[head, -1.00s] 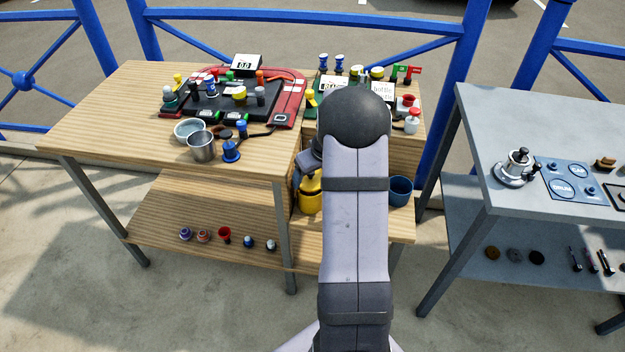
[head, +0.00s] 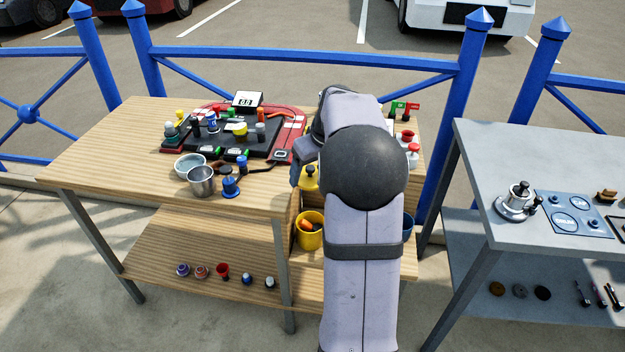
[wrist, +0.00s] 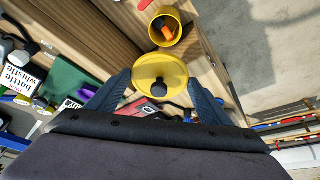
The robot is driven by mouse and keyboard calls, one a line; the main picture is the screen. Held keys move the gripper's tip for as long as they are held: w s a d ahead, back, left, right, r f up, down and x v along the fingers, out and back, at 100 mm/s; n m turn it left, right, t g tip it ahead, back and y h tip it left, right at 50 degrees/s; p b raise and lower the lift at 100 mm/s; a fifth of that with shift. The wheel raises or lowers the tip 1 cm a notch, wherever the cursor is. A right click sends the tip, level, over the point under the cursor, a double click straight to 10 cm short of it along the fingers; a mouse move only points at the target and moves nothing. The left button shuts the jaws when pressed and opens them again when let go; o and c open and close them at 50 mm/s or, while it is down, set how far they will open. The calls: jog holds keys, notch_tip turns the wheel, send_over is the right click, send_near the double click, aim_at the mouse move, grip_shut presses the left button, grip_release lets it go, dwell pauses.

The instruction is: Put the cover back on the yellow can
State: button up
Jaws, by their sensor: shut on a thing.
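The yellow can (head: 309,240) stands on the lower shelf in the head view, open at the top with orange and dark things inside. It also shows at the top of the wrist view (wrist: 178,40). My gripper (head: 303,170) is shut on the yellow cover (head: 309,182), holding it above the can and apart from it. In the wrist view the round cover (wrist: 150,70) with its dark knob sits between the two fingers of my gripper (wrist: 161,80). My arm hides part of the shelf.
A blue cup (head: 408,228) stands right of the can, mostly behind my arm. A metal cup (head: 201,182) and a blue-based item (head: 229,184) stand on the wooden tabletop. Small bottles and caps lie on the low shelf. The grey table (head: 480,150) is at right.

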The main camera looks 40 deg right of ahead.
jog(key=shift+r, duration=0.2)
jog(key=shift+w+f+p, duration=0.15)
jog(key=shift+f+p, duration=0.25)
jog(key=shift+p, duration=0.35)
notch_tip(320, 180, down, 10)
jog(key=g+p, duration=0.1)
jog(key=p, duration=0.6)
jog(key=shift+f, duration=0.15)
jog(key=shift+f+b, duration=2.05)
jog(key=shift+f, duration=0.95)
jog(key=shift+f+b, duration=0.2)
jog(key=shift+b, duration=0.55)
